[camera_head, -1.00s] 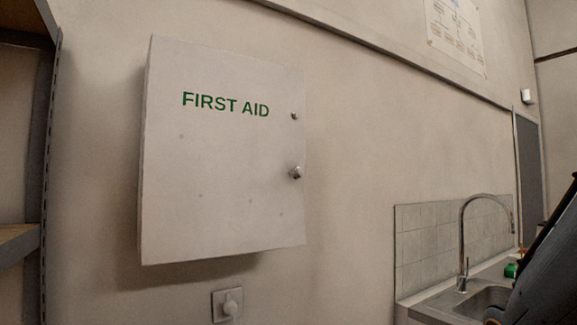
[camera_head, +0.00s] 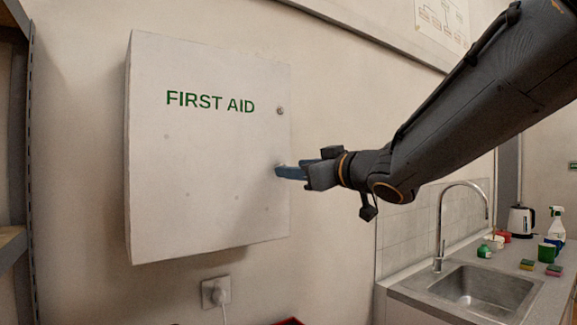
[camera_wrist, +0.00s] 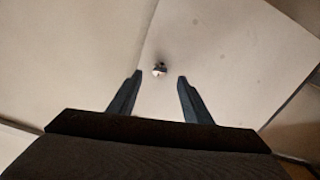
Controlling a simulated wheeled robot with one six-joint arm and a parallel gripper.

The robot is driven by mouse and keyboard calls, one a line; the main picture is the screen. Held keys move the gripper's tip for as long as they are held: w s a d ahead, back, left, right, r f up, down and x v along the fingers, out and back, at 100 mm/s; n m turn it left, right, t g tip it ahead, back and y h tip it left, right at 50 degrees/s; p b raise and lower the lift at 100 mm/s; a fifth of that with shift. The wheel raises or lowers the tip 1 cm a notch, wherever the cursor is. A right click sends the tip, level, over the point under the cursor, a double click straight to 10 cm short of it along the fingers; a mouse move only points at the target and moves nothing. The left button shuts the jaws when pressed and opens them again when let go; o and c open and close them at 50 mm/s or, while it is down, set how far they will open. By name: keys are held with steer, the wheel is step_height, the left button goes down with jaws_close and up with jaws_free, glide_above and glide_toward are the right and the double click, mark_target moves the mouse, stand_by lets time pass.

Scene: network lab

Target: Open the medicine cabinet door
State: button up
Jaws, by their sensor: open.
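The medicine cabinet (camera_head: 200,170) is a white wall box marked FIRST AID in green, and its door looks shut. A small metal knob sits at the door's right edge; in the wrist view the knob (camera_wrist: 159,69) lies just beyond and between my fingertips. My gripper (camera_head: 279,170) reaches in from the right with its blue fingers at the knob's height, partly hiding it in the head view. In the wrist view my gripper (camera_wrist: 160,78) is open, one finger on each side of the knob, with nothing held. Contact with the knob cannot be made out.
A small lock (camera_head: 280,111) sits above the knob. A wall socket (camera_head: 215,292) with a plug is below the cabinet. A metal shelf upright (camera_head: 28,170) stands at the left. A sink (camera_head: 485,288) and counter with several small items are at the right.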

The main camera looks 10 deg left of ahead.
steer(key=shift+p+x, duration=0.4)
steer(key=shift+x, duration=1.5)
steer(key=shift+c, duration=0.4)
jaws_close()
